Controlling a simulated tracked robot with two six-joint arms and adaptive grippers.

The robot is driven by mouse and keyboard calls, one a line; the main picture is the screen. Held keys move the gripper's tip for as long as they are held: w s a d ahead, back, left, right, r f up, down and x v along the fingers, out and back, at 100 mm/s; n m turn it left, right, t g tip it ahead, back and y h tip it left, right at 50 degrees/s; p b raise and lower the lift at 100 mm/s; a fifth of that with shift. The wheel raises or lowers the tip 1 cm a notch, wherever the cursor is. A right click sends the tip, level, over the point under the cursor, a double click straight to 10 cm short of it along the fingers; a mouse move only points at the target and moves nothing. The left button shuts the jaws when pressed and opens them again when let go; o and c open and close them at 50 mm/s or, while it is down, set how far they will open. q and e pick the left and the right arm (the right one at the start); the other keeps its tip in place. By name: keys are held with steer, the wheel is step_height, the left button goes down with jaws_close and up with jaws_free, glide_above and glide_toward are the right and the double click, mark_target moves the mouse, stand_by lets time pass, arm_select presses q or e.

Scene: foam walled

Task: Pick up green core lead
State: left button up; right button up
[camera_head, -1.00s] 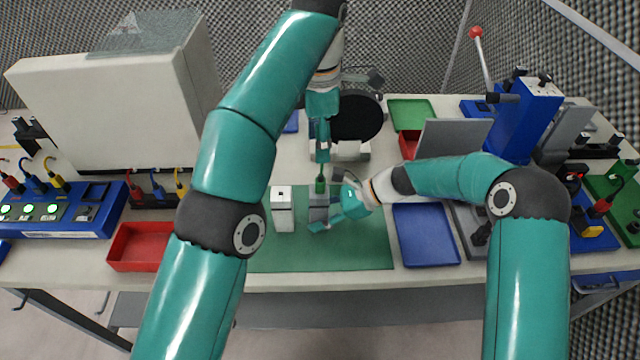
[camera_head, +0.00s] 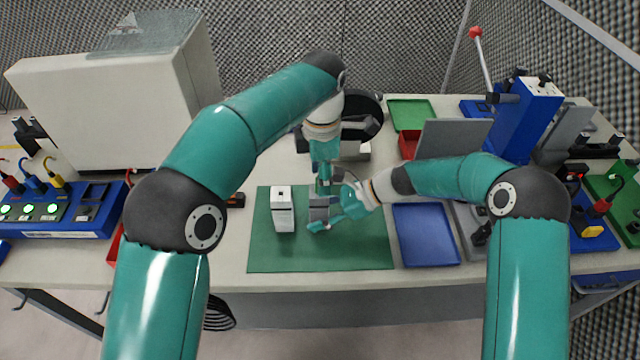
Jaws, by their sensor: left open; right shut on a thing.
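A grey block (camera_head: 318,212) stands on the green mat (camera_head: 345,258). My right gripper (camera_head: 326,211) is shut on it, coming in from the right. My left gripper (camera_head: 323,184) points down just above the block's top, open. The green core lead is not clearly seen now; the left gripper covers the block's top, where a green plug showed earlier. I cannot tell whether the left fingers touch it.
A white box-shaped unit (camera_head: 282,212) stands upright on the mat, just left of the grey block. A blue tray (camera_head: 426,236) lies right of the mat. A grey panel (camera_head: 455,140) stands behind my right forearm. The front of the mat is clear.

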arm_select(q)
step_height(320, 180, down, 2)
steer(key=shift+f, duration=0.15)
jaws_close()
stand_by(0.4)
step_height(320, 180, up, 10)
steer(key=shift+r, duration=0.1)
stand_by(0.4)
arm_select(e)
steer(key=o, duration=1.1)
steer(key=shift+o, duration=0.2)
